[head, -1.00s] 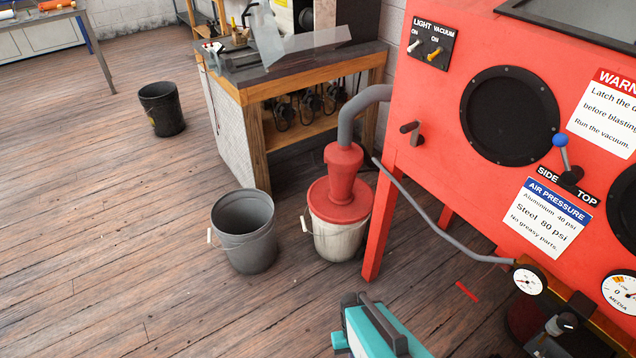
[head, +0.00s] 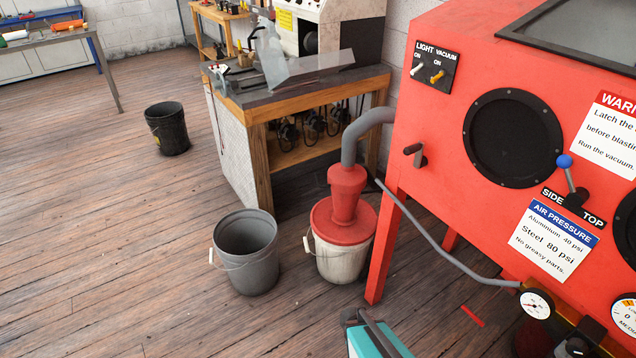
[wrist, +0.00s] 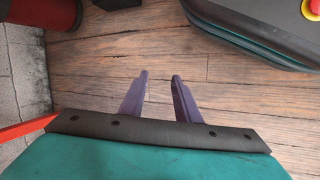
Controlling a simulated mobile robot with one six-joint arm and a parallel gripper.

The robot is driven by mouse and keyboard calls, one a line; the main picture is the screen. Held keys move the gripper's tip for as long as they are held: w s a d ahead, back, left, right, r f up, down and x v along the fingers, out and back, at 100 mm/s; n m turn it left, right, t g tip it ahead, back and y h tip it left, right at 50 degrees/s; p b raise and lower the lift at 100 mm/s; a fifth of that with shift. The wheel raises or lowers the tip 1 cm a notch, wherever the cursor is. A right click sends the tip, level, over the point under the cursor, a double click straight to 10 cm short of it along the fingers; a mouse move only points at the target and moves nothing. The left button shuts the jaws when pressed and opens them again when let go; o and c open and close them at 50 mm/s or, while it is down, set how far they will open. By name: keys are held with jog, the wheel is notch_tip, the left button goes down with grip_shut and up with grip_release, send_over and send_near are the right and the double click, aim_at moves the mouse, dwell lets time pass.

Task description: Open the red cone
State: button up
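The red cone (head: 345,193) stands upright on a red lid (head: 325,226) over a whitish bucket (head: 341,262) beside the red cabinet. A grey hose (head: 362,131) runs from the cone's top toward the cabinet. My gripper (wrist: 159,76) shows in the wrist view with its two purple fingers apart and nothing between them. It points at bare wooden floor. The cone is not clearly seen in the wrist view. In the head view only a teal part of my arm shows at the bottom edge, and the gripper is out of sight.
An empty grey bucket (head: 246,251) stands just left of the whitish bucket. The red blasting cabinet (head: 440,130) and its leg close off the right. A workbench (head: 300,85) stands behind. A black bin (head: 167,128) is farther left.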

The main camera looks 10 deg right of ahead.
jog(key=w+d+r+n+t+h+b, duration=0.1)
jog(key=w+d+n+t+b, duration=0.15)
jog(key=w, duration=0.65)
jog(key=w+d+r+n+t+h+b, duration=0.1)
jog(key=w+t+h+b, duration=0.15)
jog(key=w, duration=0.55)
jog(key=n+t+y+b, duration=0.2)
jog(key=n+t+b, duration=1)
jog(key=b, duration=1.2)
send_near(318, 179)
jog(key=shift+s+a+f+m+t, duration=0.25)
jog(key=shift+s+f+m+t, duration=0.35)
jog(key=shift+s, duration=0.3)
jog(key=shift+s+a+f+m+t, duration=0.25)
jog(key=shift+s+f+m+t, duration=0.25)
jog(key=shift+s+f, duration=0.3)
jog(key=shift+b+x, duration=1.3)
jog(key=shift+x, duration=5.6)
